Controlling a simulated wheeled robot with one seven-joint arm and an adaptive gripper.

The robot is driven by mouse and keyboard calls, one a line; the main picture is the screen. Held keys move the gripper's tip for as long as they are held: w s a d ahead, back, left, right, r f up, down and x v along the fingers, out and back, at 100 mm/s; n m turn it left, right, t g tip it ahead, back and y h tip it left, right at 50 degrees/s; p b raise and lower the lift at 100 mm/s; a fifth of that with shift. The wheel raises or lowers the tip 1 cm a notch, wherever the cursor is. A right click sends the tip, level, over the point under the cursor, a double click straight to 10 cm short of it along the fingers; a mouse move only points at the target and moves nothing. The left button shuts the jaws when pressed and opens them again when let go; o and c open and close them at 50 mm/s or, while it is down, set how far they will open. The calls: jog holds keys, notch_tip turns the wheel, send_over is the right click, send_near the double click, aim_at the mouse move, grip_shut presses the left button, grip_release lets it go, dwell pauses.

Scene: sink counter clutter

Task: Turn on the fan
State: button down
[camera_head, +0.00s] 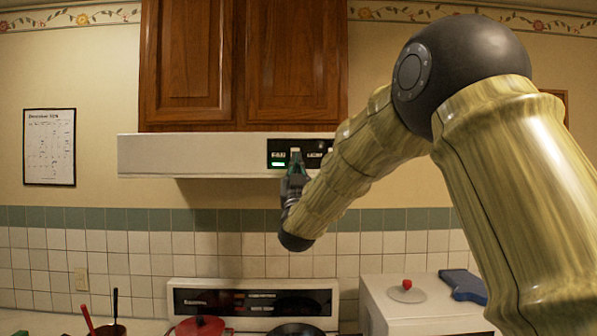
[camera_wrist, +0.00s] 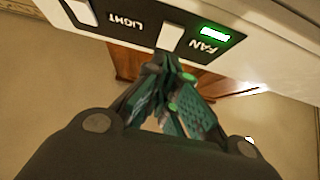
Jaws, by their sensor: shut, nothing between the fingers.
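The white range hood (camera_head: 200,155) hangs under the wooden cabinet, with a black control panel (camera_head: 318,146) at its right front. In the wrist view the panel shows a white rocker switch (camera_wrist: 170,37) beside the FAN label (camera_wrist: 208,46), and a lit green indicator (camera_wrist: 215,33) by that label. A second white switch (camera_wrist: 82,12) sits beside the LIGHT label. My gripper (camera_wrist: 166,62) is shut and empty, its fingertips right at the lower end of the fan switch; I cannot tell whether they touch it. In the head view my gripper (camera_head: 295,160) is in front of the panel.
Below stands a stove (camera_head: 250,300) with a red pot (camera_head: 200,327) and a dark pan (camera_head: 296,329). At right a white appliance (camera_head: 420,310) carries a lid with a red knob (camera_head: 407,285) and a blue object (camera_head: 464,284).

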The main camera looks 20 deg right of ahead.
jog(key=w+f+b+v, duration=0.1)
jog(key=b+v, duration=0.4)
jog(key=v, duration=0.5)
jog(key=shift+s+d, duration=0.1)
jog(key=shift+f, duration=0.15)
